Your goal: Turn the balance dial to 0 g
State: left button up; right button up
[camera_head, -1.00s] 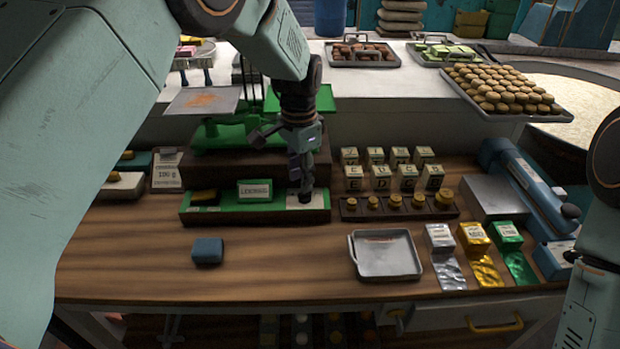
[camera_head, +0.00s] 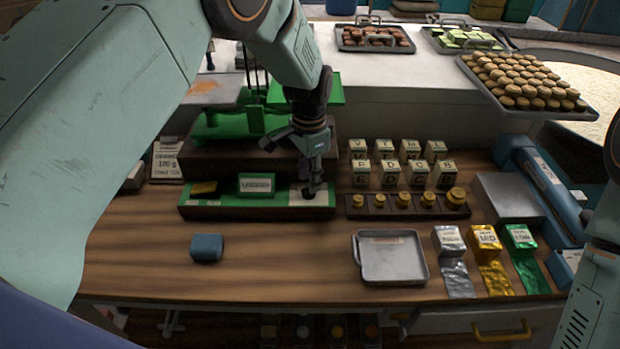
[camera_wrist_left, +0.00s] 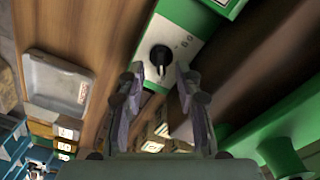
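The balance (camera_head: 228,122) is green, with a pan on each side, and stands on a dark block at the back left of the table. In front of it is a green-topped strip (camera_head: 225,211). Its balance dial (camera_wrist_left: 160,56) is a round black knob with a pale pointer line, on a white patch with small markings I cannot read surely. My left gripper (camera_head: 311,180) hangs right over the dial, pointing down. In the left wrist view the fingers (camera_wrist_left: 162,92) are spread, with the dial just beyond their tips and nothing between them. My right gripper is out of view.
A grey tray (camera_head: 381,275), a blue block (camera_head: 206,247), a row of brass weights (camera_head: 402,202) and lettered cubes (camera_head: 385,176) sit on the wooden table. Foil packets (camera_head: 493,279) lie at the right. The table's front left is clear.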

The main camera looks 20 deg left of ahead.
pick_arm(q)
jog(key=shift+w+a+f, duration=0.1)
jog(key=shift+w+f, duration=0.1)
jog(key=shift+f, duration=0.4)
jog(key=shift+w+f, duration=0.2)
jog(key=shift+f, duration=0.6)
jog(key=shift+s+d+r, duration=0.3)
jog(key=shift+s, duration=0.15)
jog(key=shift+w+a+f, duration=0.1)
jog(key=shift+a, duration=0.1)
jog(key=shift+c, duration=1.3)
jog(key=shift+w+f, duration=0.2)
jog(key=shift+w, duration=0.15)
jog(key=c, duration=0.3)
jog(key=shift+d, duration=0.1)
jog(key=shift+c, duration=0.7)
jog(key=shift+s+r, duration=0.2)
grip_shut()
